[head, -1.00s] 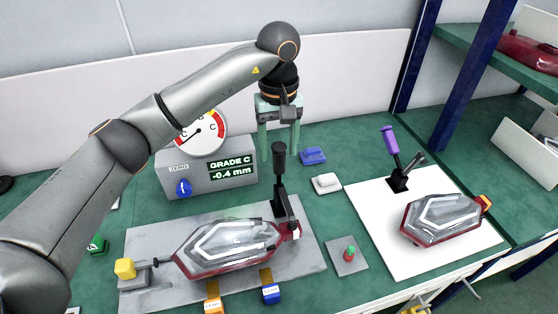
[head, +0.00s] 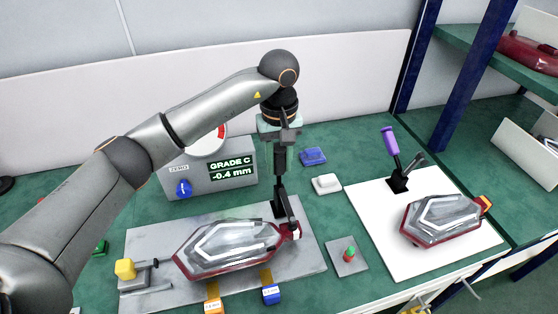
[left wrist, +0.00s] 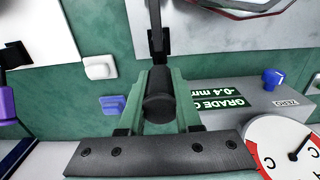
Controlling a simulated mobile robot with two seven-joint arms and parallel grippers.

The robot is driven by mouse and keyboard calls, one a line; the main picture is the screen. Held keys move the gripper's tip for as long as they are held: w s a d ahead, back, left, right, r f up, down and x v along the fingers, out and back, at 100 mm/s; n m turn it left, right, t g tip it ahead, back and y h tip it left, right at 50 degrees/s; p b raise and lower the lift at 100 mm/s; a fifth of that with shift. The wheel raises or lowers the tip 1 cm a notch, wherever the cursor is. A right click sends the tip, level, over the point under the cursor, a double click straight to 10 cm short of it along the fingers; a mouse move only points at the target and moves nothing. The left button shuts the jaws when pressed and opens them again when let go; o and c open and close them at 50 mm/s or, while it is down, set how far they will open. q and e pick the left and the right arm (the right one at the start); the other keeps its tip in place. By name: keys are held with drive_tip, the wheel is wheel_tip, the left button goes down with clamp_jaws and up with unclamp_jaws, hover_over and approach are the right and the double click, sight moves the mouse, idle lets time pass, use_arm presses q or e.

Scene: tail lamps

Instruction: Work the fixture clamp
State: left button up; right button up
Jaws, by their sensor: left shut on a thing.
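The fixture clamp (head: 281,206) is black and stands at the back right of the grey fixture plate (head: 308,265). Its handle points upward and its arm reaches forward to the end of a red-rimmed clear tail lamp (head: 230,250) lying on the plate. My left gripper (head: 281,156) comes down from above and is shut on the clamp handle. In the left wrist view the green fingers (left wrist: 160,102) sit on both sides of the dark round handle (left wrist: 158,97). My right gripper is out of view.
The gauge box (head: 215,178) reading "GRADE C -0.4 mm" stands close to the left. Blue (head: 313,156) and white (head: 327,184) blocks lie to the right. A second lamp (head: 440,218) lies on a white board with a purple-handled clamp (head: 391,140). A yellow-knobbed stop (head: 125,269) is at the plate's left.

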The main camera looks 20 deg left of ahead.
use_arm(q)
clamp_jaws()
idle(0.8)
